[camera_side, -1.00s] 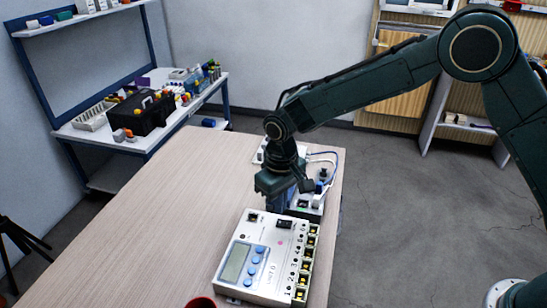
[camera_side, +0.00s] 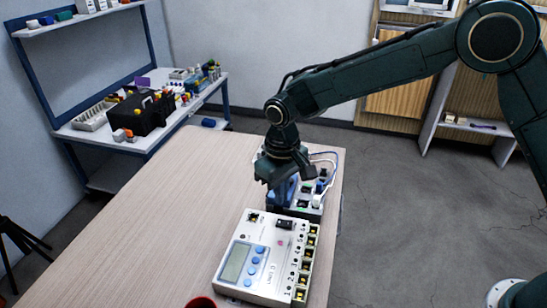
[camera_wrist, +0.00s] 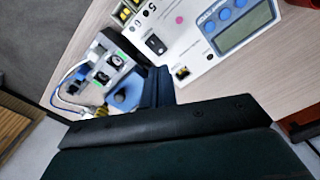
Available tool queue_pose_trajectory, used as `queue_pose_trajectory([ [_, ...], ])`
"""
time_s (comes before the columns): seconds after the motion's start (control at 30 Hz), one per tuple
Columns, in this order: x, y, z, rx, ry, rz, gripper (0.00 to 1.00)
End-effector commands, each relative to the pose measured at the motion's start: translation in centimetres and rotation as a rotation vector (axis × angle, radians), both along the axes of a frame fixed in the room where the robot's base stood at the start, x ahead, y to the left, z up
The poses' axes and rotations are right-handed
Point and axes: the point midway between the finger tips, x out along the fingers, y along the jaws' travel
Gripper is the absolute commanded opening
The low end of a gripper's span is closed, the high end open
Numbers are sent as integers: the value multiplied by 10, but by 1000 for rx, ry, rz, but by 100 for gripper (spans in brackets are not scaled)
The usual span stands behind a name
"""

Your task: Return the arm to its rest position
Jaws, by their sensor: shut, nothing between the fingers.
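My gripper (camera_side: 284,190) is in the side view, pointing down above the far end of the wooden table (camera_side: 170,215), just behind the white meter box. It is shut, and I see nothing held. The white meter box (camera_side: 235,285) has a grey display, blue buttons and a row of yellow-marked sockets. It also shows at the top of the wrist view (camera_wrist: 205,52). A smaller device (camera_side: 312,200) with dark sockets stands behind the box, partly hidden by my gripper. In the wrist view this device (camera_wrist: 103,68) is beside a blue part (camera_wrist: 124,97) near my fingers. The fingertips are mostly hidden.
Cables (camera_side: 328,155) loop at the table's far right corner. A red round object (camera_side: 201,302) is at the front edge. A blue-framed workbench (camera_side: 140,140) with a black toolbox (camera_side: 142,112) stands at the back left. The table's left half is clear.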

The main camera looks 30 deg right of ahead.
Motion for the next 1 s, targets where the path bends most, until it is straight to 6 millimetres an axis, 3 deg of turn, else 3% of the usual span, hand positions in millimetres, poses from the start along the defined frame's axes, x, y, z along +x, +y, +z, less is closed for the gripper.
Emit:
queue_pose_trajectory([
  [0.17, -3, -11, 18, 8, -19, -10, 0],
  [0.47, -23, -52, 80, 33, -81, -47, 0],
  [0.7, -53, -90, 127, 52, -142, -81, 0],
  [1.0, -101, -134, 171, 67, -220, -123, 0],
])
